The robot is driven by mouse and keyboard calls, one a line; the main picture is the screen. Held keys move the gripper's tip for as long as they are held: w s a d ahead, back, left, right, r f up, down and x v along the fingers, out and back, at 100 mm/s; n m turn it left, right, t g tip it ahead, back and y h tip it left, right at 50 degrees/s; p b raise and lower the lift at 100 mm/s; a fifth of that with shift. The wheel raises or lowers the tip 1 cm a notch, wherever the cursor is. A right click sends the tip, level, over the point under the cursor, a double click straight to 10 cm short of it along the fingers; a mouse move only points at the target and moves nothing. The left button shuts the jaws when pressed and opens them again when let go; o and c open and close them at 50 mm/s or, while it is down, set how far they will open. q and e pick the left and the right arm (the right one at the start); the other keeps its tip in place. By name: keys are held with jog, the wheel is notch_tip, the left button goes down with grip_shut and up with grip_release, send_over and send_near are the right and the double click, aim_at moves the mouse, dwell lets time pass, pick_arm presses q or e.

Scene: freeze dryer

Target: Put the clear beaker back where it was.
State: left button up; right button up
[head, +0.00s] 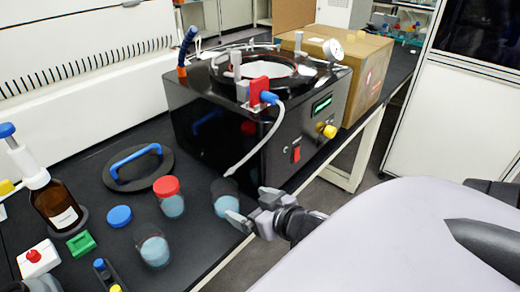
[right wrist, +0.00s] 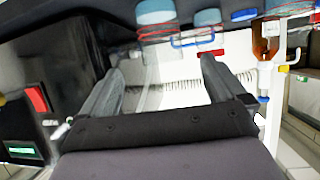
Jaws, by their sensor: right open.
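Two uncapped clear beakers with blue liquid stand on the black bench in the head view. One beaker (head: 225,200) is beside the freeze dryer, and the other beaker (head: 155,250) is nearer the front. My right gripper (head: 251,206) is open and empty at the bench's front edge. Its fingers point toward the beaker beside the dryer, close to it; contact cannot be told. In the inverted right wrist view, this beaker (right wrist: 155,14) appears at the top, beyond the open fingers of the right gripper (right wrist: 160,72).
A red-capped beaker (head: 169,200) stands between the two. A blue cap (head: 119,216), a lid with a blue handle (head: 124,178) and a brown bottle (head: 60,212) are to the left. The black freeze dryer (head: 240,150) stands behind, with a cardboard box (head: 360,75) beyond.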

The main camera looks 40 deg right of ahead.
jog(key=s+a+f+n+g+y, duration=0.1)
jog(key=s+a+f, duration=0.4)
jog(key=f, duration=0.3)
jog(key=s+a+f+n+g+y, duration=0.1)
jog(key=s+a+f, duration=0.3)
jog(key=f, duration=0.3)
jog(key=shift+s+a+f+n+g, duration=0.3)
jog(key=shift+s+a+f, duration=0.1)
jog(key=shift+a, duration=0.35)
